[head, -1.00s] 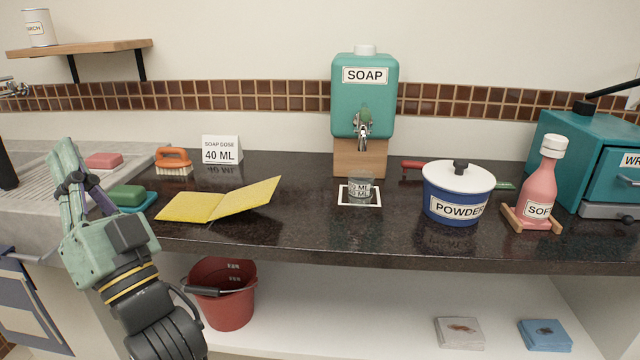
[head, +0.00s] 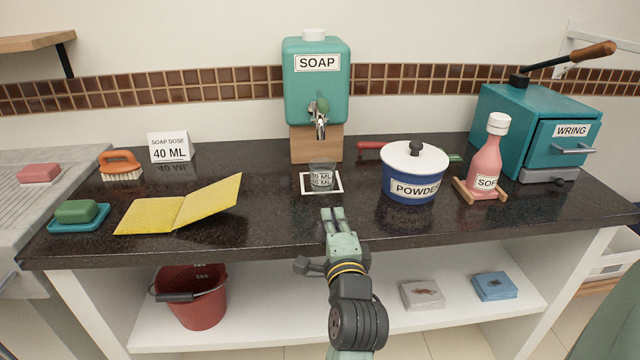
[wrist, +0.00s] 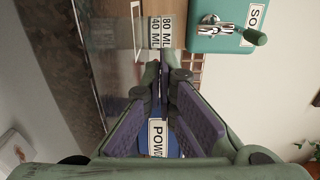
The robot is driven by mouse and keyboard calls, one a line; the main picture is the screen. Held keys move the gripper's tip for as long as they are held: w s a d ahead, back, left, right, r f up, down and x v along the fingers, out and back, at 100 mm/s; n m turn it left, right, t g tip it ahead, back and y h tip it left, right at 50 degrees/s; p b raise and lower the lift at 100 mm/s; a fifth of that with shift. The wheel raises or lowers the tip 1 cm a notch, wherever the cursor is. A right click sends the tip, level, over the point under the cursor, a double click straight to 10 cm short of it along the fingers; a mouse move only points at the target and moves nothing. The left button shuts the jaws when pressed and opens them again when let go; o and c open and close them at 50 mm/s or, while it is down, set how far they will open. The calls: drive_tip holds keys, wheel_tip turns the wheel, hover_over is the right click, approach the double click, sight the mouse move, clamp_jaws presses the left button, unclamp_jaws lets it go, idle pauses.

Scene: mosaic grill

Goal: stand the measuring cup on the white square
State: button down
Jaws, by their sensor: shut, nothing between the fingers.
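The clear measuring cup (head: 321,178), marked with ML labels, stands upright on the counter within the white square (head: 340,183), below the soap dispenser's tap. In the wrist view the cup (wrist: 160,32) shows at the top, beyond the fingertips, with the square's white edge (wrist: 137,30) beside it. My gripper (head: 333,212) is shut and empty. It is at the counter's front, in front of the cup and slightly right of it, apart from it. It also fills the wrist view (wrist: 160,72).
The teal soap dispenser (head: 316,85) stands behind the cup. The blue powder pot (head: 412,188) and pink bottle (head: 485,165) stand to the right. A yellow folded cloth (head: 180,212) lies left. A sign (head: 169,148) reads 40 ML. Bare counter lies between cloth and square.

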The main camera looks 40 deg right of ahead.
sight(324, 180)
drive_tip(key=p+x, duration=0.3)
drive_tip(key=x, duration=0.8)
drive_tip(key=shift+w+d+r, duration=0.1)
drive_tip(key=shift+w+d, duration=0.05)
drive_tip(key=shift+w, duration=0.2)
